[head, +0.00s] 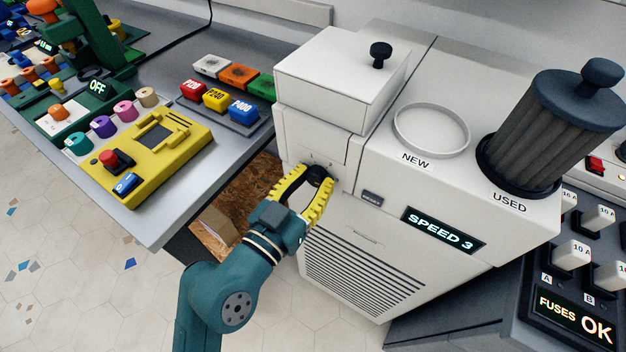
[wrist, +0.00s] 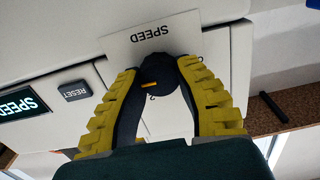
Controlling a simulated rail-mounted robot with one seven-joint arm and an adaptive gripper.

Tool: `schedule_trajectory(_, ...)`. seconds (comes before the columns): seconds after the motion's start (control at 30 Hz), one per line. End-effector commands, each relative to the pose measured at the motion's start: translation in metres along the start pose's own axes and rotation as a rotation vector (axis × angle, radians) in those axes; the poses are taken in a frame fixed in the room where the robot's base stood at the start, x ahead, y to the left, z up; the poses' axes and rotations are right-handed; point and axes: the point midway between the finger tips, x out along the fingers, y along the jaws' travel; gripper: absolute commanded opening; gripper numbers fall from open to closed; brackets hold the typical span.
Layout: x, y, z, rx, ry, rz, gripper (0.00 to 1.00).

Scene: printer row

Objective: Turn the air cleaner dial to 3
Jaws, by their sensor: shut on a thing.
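The air cleaner (head: 345,200) is a white cabinet in the middle of the head view. Its display (head: 443,231) reads "SPEED 3". The dark round dial (head: 318,172) is on its front face. In the wrist view the dial (wrist: 168,72) sits on a white plate (wrist: 125,47) marked "SPEED" and shows an orange pointer line; most of its number marks are hidden. My gripper (head: 314,182) has yellow ribbed fingers and is shut on the dial, one finger on each side, as the wrist view also shows (wrist: 165,85).
A grey "RESET" button (wrist: 75,90) is beside the dial plate. A ring marked "NEW" (head: 398,135) and a dark pleated filter (head: 540,125) at "USED" are on top of the cleaner. A grey bench with a yellow device (head: 150,160) stands left, a fuse panel (head: 575,285) right.

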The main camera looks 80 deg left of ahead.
Motion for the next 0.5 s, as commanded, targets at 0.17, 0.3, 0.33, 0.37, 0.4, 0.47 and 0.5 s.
schedule_trajectory(0.17, 0.0005, -0.0002, 0.0032, 0.012, -0.007, 0.000, 0.00)
schedule_trajectory(0.3, 0.0005, -0.0001, 0.0030, 0.012, -0.007, 0.000, 0.00)
schedule_trajectory(0.33, 0.0005, -0.0001, 0.0029, 0.012, -0.007, 0.000, 0.00)
schedule_trajectory(0.37, 0.0005, -0.0001, 0.0029, 0.012, -0.007, 0.000, 0.00)
schedule_trajectory(0.4, 0.0005, -0.0001, 0.0029, 0.012, -0.007, 0.000, 0.00)
schedule_trajectory(0.47, 0.0004, -0.0001, 0.0028, 0.012, -0.007, 0.000, 0.00)
schedule_trajectory(0.5, 0.0004, -0.0001, 0.0027, 0.012, -0.006, 0.000, 0.41)
